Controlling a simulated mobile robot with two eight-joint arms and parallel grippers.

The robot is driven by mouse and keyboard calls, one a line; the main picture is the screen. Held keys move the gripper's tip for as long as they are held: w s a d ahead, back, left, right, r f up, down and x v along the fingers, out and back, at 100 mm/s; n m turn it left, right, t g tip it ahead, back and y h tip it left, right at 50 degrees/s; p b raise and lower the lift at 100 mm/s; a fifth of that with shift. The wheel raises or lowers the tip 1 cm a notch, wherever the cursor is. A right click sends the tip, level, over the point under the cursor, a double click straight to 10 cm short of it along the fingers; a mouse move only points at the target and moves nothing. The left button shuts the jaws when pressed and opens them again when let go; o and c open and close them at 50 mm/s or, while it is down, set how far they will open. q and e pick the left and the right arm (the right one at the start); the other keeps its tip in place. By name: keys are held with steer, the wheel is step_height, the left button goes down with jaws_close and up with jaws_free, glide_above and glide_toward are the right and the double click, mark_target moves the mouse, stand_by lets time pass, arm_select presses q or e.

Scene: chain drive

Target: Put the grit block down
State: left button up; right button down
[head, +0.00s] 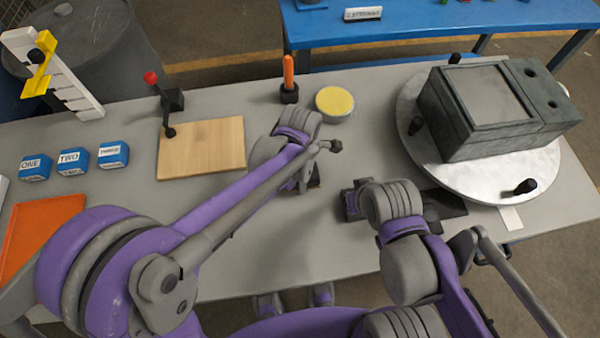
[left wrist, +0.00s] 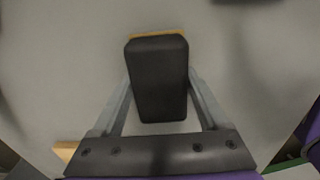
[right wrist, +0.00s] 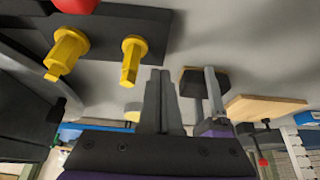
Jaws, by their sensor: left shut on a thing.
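The grit block (left wrist: 158,80) is a black block with a thin tan layer along one edge. My left gripper (left wrist: 160,95) is shut on it, with one finger along each side. In the right wrist view the grit block (right wrist: 206,82) shows between the left fingers, its tan side toward the grey table. It is at or just above the tabletop; I cannot tell if it touches. In the head view my left gripper (head: 303,184) hides most of it. My right gripper (right wrist: 160,95) is empty, its fingers together, to the right of the left one in the head view.
A wooden board (head: 202,148) lies left of my left gripper. An orange-handled tool (head: 289,80) and a yellow-topped round tin (head: 334,103) stand behind it. A dark plate with yellow pegs (right wrist: 130,58) is close to my right gripper. A grey machine (head: 490,108) sits on a round turntable.

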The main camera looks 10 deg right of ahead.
arm_select(q)
steer(key=shift+f, duration=0.2)
arm_select(e)
steer(key=shift+f, duration=0.2)
arm_select(q)
steer(key=o, duration=1.5)
arm_select(e)
steer(key=shift+r, duration=0.1)
arm_select(q)
steer(key=shift+r, duration=0.6)
arm_select(e)
steer(key=shift+r, duration=0.2)
arm_select(q)
step_height(320, 180, up, 11)
steer(key=shift+r+p, duration=0.15)
steer(key=shift+p, duration=0.45)
arm_select(e)
steer(key=shift+w+r, duration=0.2)
steer(key=shift+r, duration=0.35)
